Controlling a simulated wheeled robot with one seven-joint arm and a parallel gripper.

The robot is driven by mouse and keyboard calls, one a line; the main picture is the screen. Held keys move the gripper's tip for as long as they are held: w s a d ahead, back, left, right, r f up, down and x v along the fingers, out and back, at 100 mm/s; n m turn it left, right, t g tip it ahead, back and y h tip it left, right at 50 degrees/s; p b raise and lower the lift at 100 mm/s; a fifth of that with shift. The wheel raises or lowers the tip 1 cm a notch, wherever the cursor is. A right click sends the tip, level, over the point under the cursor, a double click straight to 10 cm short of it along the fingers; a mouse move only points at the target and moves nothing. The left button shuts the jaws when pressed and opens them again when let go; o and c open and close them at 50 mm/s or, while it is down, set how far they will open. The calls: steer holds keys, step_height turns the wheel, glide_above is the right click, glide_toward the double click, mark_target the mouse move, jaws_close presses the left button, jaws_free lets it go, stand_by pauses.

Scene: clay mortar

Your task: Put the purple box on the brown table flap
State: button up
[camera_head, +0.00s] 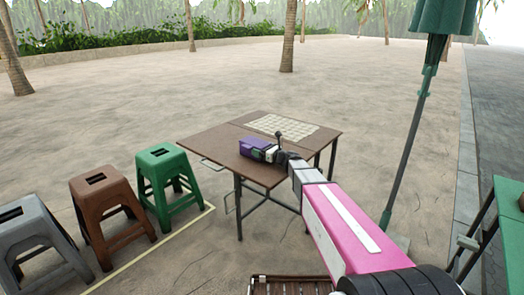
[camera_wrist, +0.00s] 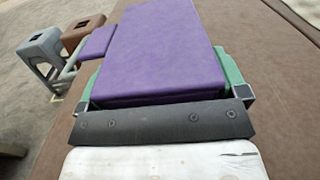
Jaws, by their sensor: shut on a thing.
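The purple box (camera_head: 256,146) is at my gripper over the left part of the brown table in the head view. The brown table flap (camera_head: 216,142) is the near left part of the table top, with a seam between it and the part bearing a pale checkered mat. In the wrist view the purple box (camera_wrist: 165,45) fills the upper middle, with green finger pads at both its sides. My gripper (camera_head: 271,153) is shut on it; in the wrist view my gripper (camera_wrist: 165,90) shows both fingers against the box. The brown surface (camera_wrist: 270,90) lies below; whether the box touches it I cannot tell.
Green (camera_head: 165,180), brown (camera_head: 108,215) and grey (camera_head: 38,240) stools stand left of the table. The checkered mat (camera_head: 280,126) lies on the table's far part. A green parasol pole (camera_head: 407,150) stands at right, beside a green table (camera_head: 508,205). Open ground lies behind.

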steer(key=o, duration=0.8)
steer(key=shift+f, duration=0.1)
steer(key=shift+c, duration=0.2)
steer(key=shift+s+d, duration=0.2)
steer(key=shift+d, duration=0.05)
steer(key=v, duration=1.1)
steer(key=shift+s+d, duration=0.15)
